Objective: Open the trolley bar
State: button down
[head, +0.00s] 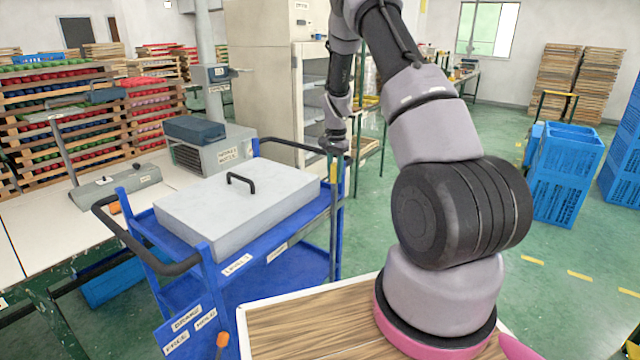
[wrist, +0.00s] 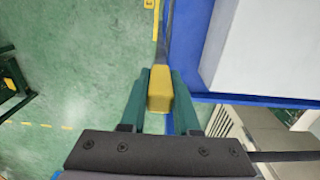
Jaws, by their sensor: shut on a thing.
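The blue trolley (head: 225,290) stands left of centre in the head view, with a grey lidded box on its top. My gripper (head: 335,152) is at the trolley's far right corner. In the wrist view its two teal fingers (wrist: 160,92) are shut on a yellow grip (wrist: 160,84), one on each side. A thin dark bar (wrist: 165,28) runs on beyond the grip, along the blue trolley edge. How the bar joins the trolley is hidden by the fingers and grip.
The grey box (head: 245,205) has a black lid handle. A wooden-topped surface (head: 300,325) is at the front. A tall cabinet (head: 265,95) stands behind the trolley. Blue crates (head: 565,175) stand at right. Green floor (head: 545,285) is open between the crates and the wooden top.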

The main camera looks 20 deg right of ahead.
jog(key=shift+w+d+r, duration=0.1)
jog(key=shift+w+d, duration=0.7)
jog(key=shift+d, duration=0.35)
jog(key=shift+w+d, duration=0.8)
jog(key=shift+d, duration=0.3)
jog(key=c, duration=0.6)
grip_release()
jog(key=shift+w+d, duration=0.1)
jog(key=shift+c, duration=0.2)
notch_tip(320, 180, up, 11)
